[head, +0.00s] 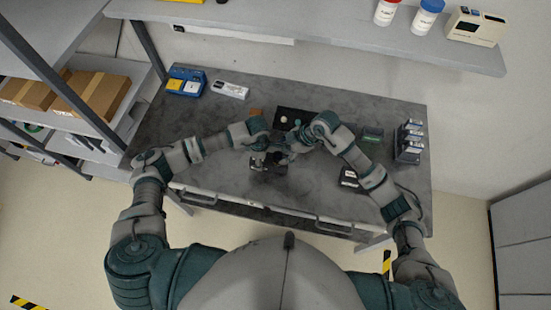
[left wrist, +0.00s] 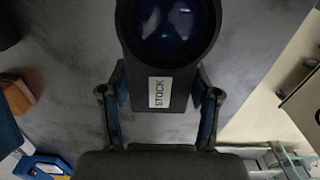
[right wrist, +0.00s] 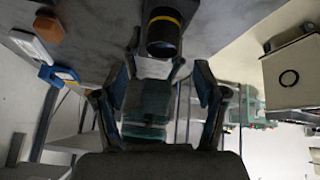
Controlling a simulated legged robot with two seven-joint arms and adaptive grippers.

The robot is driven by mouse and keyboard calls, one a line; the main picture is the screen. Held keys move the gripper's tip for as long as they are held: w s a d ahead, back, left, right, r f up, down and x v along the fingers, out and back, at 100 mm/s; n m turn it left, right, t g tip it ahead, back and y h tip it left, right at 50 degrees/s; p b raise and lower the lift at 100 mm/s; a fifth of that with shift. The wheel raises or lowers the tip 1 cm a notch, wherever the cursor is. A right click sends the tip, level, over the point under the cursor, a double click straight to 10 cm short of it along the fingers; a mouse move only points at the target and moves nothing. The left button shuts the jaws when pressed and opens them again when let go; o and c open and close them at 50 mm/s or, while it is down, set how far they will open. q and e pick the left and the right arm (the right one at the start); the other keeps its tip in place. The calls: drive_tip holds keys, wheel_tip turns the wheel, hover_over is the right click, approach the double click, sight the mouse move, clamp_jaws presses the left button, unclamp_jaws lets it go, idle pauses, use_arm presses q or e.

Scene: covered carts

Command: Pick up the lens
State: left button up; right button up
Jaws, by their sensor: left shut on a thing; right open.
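A black lens with dark blue glass (left wrist: 170,25) shows at the top of the left wrist view, on a black body with a white "STOCK" label (left wrist: 160,92). My left gripper (left wrist: 160,88) is shut on that body. In the right wrist view the lens barrel with a yellow ring (right wrist: 163,32) is just beyond my right gripper (right wrist: 163,78), which is open and empty. In the head view my right gripper (head: 288,147) reaches in from the right close to the left one; the grippers and arms partly hide the held thing.
On the grey table (head: 230,185) are a black tray (head: 283,124), a blue bin (head: 187,80), a white box (head: 230,89), a brown block (head: 256,112), a black rack (head: 409,145) and a dark box (head: 349,178). A shelf (head: 340,34) overhangs the back. The table's left front is clear.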

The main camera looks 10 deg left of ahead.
sight(276, 155)
use_arm(q)
drive_tip(key=shift+s+a+f, duration=0.1)
drive_tip(key=shift+f, duration=0.1)
use_arm(e)
drive_tip(key=x, duration=0.3)
drive_tip(key=shift+a+f, duration=0.1)
drive_tip(key=shift+f, duration=0.3)
drive_tip(key=shift+c, duration=0.3)
clamp_jaws()
drive_tip(key=shift+r, duration=0.1)
wheel_tip(276, 155, up, 4)
drive_tip(key=shift+w+f, duration=0.1)
drive_tip(key=d, duration=1.8)
drive_tip(key=shift+w+f, duration=0.2)
drive_tip(key=shift+w, duration=0.15)
